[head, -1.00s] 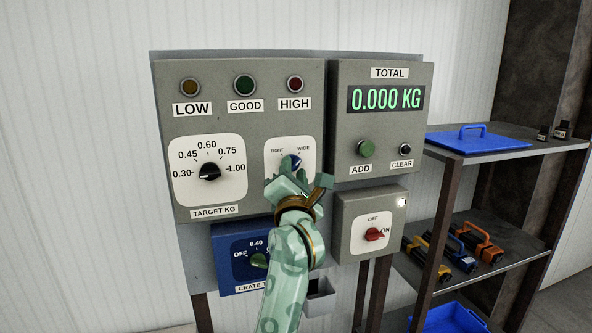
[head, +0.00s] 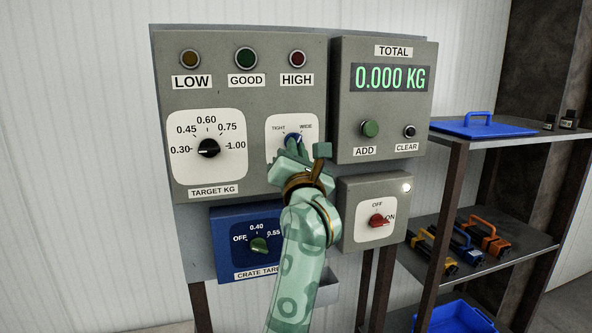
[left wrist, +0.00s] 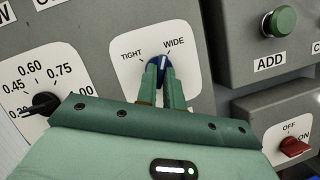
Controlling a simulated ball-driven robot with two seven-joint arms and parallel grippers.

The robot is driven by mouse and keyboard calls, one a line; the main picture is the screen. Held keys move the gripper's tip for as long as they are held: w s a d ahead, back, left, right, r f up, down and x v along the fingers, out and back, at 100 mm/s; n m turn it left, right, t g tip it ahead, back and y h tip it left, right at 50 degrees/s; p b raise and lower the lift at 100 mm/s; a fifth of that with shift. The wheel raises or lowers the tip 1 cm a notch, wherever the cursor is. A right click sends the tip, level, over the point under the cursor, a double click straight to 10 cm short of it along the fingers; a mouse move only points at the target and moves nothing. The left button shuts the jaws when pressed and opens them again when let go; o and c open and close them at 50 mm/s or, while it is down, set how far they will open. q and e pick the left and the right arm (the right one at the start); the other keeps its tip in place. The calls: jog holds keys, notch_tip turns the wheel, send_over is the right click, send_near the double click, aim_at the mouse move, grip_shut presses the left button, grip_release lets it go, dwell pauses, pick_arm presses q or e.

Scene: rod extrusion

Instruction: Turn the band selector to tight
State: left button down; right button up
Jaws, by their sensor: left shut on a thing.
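The band selector (left wrist: 160,66) is a small blue knob on a white plate marked TIGHT at left and WIDE at right. In the left wrist view its white pointer line is tilted a little right of straight up, toward WIDE. My left gripper (left wrist: 162,80) is shut on this knob, one finger on each side. In the head view the band selector (head: 292,138) is mostly hidden behind my left gripper (head: 293,147). My right gripper is not in view.
The TARGET KG dial (head: 208,148) is left of the selector. The ADD button (head: 370,129) and the red ON/OFF switch (head: 378,220) are to the right. The blue crate dial box (head: 228,222) sits below, partly behind my arm. Shelves (head: 500,135) stand at right.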

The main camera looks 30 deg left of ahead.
pick_arm(q)
jog(key=shift+w+d+n+g+y+b, duration=0.15)
jog(key=shift+n+g+y+b, duration=1.05)
jog(key=shift+n+b, duration=1.8)
jog(key=shift+w+d+n+g+y+b, duration=0.15)
jog(key=shift+n+g+y+b, duration=0.5)
jog(key=shift+n+g+b, duration=2.3)
jog(key=shift+w+d+n+g+y+b, duration=0.15)
jog(key=shift+n+y+b, duration=1.2)
jog(key=shift+n, duration=3.1)
jog(key=shift+h+b, duration=0.4)
jog(key=shift+h, duration=0.1)
jog(key=c, duration=1.5)
grip_release()
jog(key=shift+w+a, duration=0.1)
